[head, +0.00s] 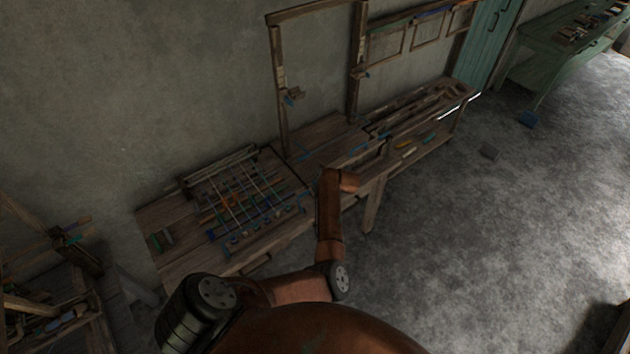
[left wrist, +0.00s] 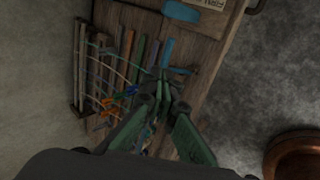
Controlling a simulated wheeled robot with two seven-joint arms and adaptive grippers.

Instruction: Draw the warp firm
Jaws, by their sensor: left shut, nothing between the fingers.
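In the head view, a small loom frame (head: 212,168) with several pale warp strands (head: 240,196) lies on the left part of the wooden workbench. In the left wrist view, the warp strands (left wrist: 122,70) run over coloured sticks, with orange and blue pieces (left wrist: 125,92) at their lower ends. My left gripper (left wrist: 162,88) has green fingers, which meet shut and empty above the bench beside the strands. I cannot tell whether its tips touch anything. In the head view I cannot make out the left gripper. My right gripper is in neither view.
The workbench (head: 165,212) runs along the grey wall, with a tall wooden frame (head: 278,90) farther right. A rack (head: 40,260) with coloured items stands at lower left. A green table (head: 545,65) is at upper right. The floor (head: 500,230) is mostly clear.

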